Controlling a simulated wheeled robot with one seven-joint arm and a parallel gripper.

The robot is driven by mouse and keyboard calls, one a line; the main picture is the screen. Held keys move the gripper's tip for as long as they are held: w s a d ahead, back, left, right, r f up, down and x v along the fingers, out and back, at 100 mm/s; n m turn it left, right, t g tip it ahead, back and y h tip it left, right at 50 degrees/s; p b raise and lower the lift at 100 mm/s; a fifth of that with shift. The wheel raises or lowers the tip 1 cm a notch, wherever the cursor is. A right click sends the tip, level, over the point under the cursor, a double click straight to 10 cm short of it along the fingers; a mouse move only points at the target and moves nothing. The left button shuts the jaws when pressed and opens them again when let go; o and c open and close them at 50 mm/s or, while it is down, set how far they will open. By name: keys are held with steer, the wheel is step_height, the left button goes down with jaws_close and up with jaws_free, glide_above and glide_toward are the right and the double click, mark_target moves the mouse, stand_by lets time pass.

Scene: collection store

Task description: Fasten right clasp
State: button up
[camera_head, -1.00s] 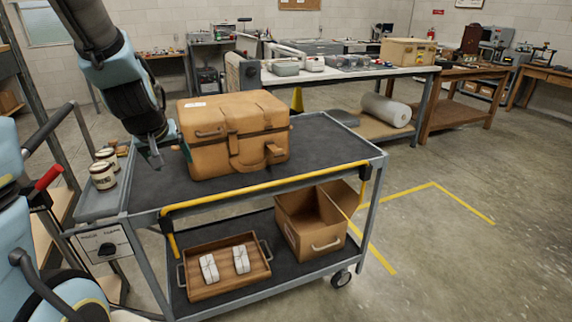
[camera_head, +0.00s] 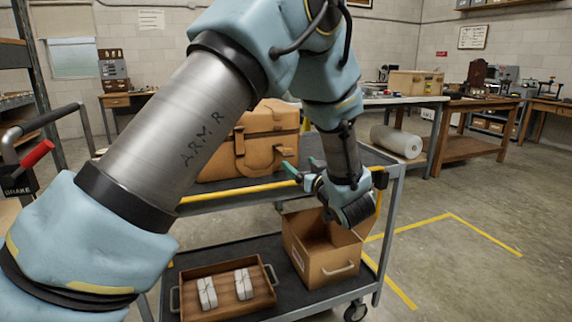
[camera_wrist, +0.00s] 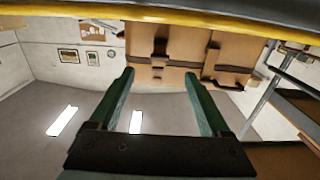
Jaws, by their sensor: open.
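A tan case (camera_head: 268,145) with straps sits on the cart's top deck, lid down; my arm hides its left part in the head view. One front strap (camera_head: 239,145) shows there, hanging down the front. The case (camera_wrist: 185,45) also shows at the top of the wrist view, which is upside down, with two dark upright straps and a dark band across. I cannot tell which strap carries the right clasp or whether it is fastened. My gripper (camera_head: 303,168) is open and empty, its green fingers pointing toward the case front from the right, apart from it.
The cart's yellow rail (camera_head: 230,190) runs along its near edge, close to my gripper; it also crosses the wrist view's top. An open cardboard box (camera_head: 325,262) and a wooden tray (camera_head: 192,277) with white bundles are on the lower shelf. The floor at right is clear.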

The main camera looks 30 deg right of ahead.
mark_target(289, 155)
steer(key=w, duration=0.3)
steer(key=w+p, duration=0.1)
steer(key=w, duration=0.3)
steer(key=w+d+p, duration=0.1)
steer(key=w, duration=0.2)
steer(key=shift+w+r, duration=0.1)
steer(key=shift+w, duration=0.2)
jaws_close()
stand_by(0.5)
